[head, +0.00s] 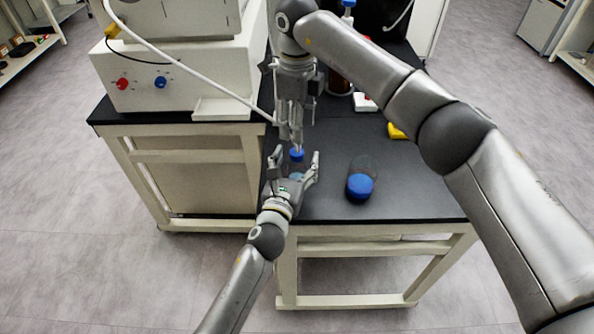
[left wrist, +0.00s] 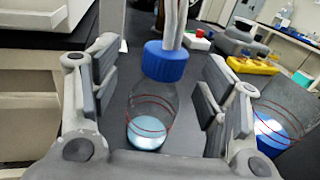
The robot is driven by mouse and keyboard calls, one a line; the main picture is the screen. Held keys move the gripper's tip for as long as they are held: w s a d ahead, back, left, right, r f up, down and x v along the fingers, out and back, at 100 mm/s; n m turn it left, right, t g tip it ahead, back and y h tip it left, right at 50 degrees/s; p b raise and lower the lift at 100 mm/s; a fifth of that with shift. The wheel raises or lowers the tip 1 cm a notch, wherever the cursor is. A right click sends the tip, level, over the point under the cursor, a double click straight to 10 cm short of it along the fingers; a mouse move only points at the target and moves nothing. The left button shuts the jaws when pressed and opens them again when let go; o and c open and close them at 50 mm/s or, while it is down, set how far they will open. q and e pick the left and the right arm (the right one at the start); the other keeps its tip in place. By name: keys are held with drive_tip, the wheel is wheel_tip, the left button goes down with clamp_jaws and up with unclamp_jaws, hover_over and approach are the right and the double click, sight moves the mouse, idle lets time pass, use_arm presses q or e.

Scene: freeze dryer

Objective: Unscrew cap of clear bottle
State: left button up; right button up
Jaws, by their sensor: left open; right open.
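The clear bottle (left wrist: 152,110) stands upright on the dark bench, with a blue cap (left wrist: 165,62) on it and pale blue contents at the bottom. In the head view its cap (head: 297,154) shows between the fingers of my left gripper (head: 296,167). My left gripper is open, with one finger on each side of the bottle and visible gaps to the glass. My right gripper (head: 291,134) points down from above, its fingertips at the top of the cap. I cannot tell whether they touch it. The left gripper partly hides the bottle's body in the head view.
A clear glass vessel with blue in its lower part (head: 361,186) stands to the right on the bench. A yellow object (head: 398,131) and a white-and-red one (head: 364,102) lie farther back. A white machine (head: 180,75) with a hose stands at left. The bench's front right is clear.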

use_arm(q)
drive_tip(key=shift+w+d, duration=0.1)
drive_tip(key=shift+w, duration=0.35)
drive_tip(key=shift+c, duration=0.2)
drive_tip(key=c, duration=1.4)
drive_tip(key=o, duration=1.4)
drive_tip(key=shift+s, duration=0.1)
